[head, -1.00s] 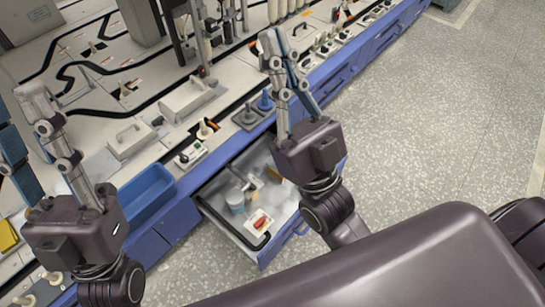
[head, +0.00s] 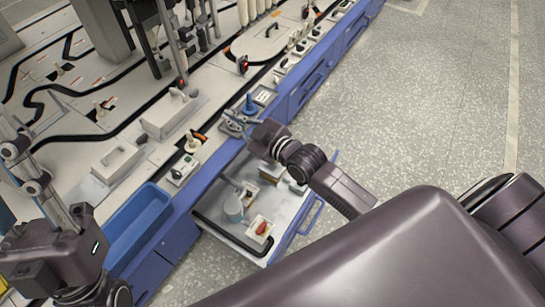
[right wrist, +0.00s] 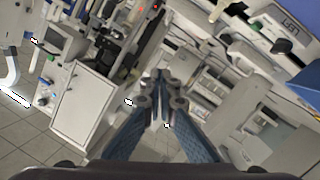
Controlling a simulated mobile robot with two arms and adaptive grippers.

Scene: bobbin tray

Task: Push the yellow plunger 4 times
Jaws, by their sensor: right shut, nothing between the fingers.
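A pale yellow, cone-shaped plunger (head: 192,145) stands upright on the bench near its front edge. A blue plunger (head: 249,104) stands on a small plate to its right. My right gripper (head: 229,121) is shut and empty, above the bench edge between the two plungers in the picture. I cannot tell its height, and I see no clear contact. Its fingertips also meet in the right wrist view (right wrist: 161,78), where no plunger can be made out. My left gripper (head: 8,145) is at the left edge, partly cut off, away from the plungers.
An open drawer (head: 276,245) below the bench holds a pale blue cup (head: 233,207) and a box with a red item (head: 260,229). A blue bin (head: 138,225) is at the bench front. A switch box (head: 181,171) sits close to the yellow plunger. Floor at right is clear.

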